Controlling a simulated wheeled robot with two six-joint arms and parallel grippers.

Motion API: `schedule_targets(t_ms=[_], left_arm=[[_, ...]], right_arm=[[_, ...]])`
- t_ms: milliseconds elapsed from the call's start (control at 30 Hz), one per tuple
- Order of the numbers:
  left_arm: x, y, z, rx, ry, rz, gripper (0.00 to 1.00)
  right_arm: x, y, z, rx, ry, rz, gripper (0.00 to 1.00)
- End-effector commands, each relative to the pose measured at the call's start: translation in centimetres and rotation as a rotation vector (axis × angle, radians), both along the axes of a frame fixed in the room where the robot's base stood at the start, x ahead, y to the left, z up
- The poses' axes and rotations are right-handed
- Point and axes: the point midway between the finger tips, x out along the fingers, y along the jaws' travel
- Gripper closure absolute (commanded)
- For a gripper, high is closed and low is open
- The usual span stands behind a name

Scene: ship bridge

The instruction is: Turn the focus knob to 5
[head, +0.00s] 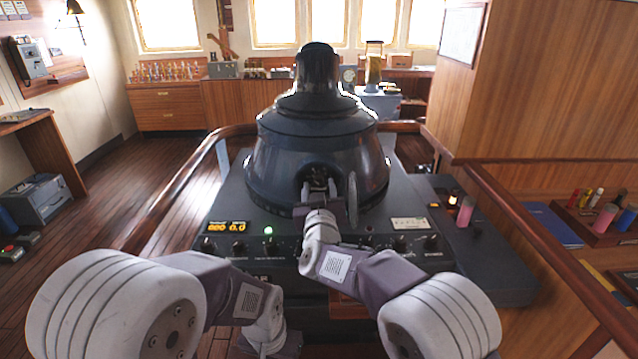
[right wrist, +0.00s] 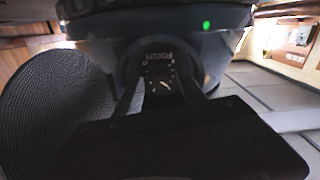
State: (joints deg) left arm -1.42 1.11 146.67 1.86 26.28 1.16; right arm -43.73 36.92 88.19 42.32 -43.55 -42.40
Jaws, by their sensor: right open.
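The dark radar console (head: 235,205) carries a large dome-shaped hood (head: 315,135). The focus knob (right wrist: 161,86) sits in a round recess at the front of the hood. It shows in the right wrist view with the word FOCUS and white marks; the number it points to is too small to read. My right gripper (right wrist: 158,80) is open, with one finger on each side of the knob; whether they touch it I cannot tell. In the head view it reaches up into the recess. My left arm is folded low in front of the console, and its gripper is not visible.
A row of small knobs (head: 400,244), a green lamp (head: 268,231) and an orange display (head: 227,227) line the console front below the hood. A thin round flap (head: 352,190) stands beside the recess. Wooden rails (head: 470,180) flank the console.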

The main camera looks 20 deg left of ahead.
Motion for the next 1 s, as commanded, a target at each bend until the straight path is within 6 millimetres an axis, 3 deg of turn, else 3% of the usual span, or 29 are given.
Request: schedule_targets(t_ms=[133, 400, 433, 600, 1000], left_arm=[[0.0, 0.0, 0.3, 0.0, 0.0, 0.0, 0.64], [0.0, 0.0, 0.3, 0.0, 0.0, 0.0, 0.64], [0.0, 0.0, 0.3, 0.0, 0.0, 0.0, 0.64], [0.0, 0.0, 0.3, 0.0, 0.0, 0.0, 0.64], [0.0, 0.0, -0.1, 0.0, 0.0, 0.0, 0.64]], right_arm=[[1.4, 0.4, 0.1, 0.0, 0.0, 0.0, 0.53], [1.6, 0.5, 0.0, 0.0, -0.001, 0.001, 0.53], [1.6, 0.5, 0.0, 0.0, -0.001, 0.001, 0.56], [1.6, 0.5, 0.0, 0.0, -0.001, 0.001, 1.0], [1.6, 0.5, -0.1, 0.061, 0.018, 0.001, 1.0]])
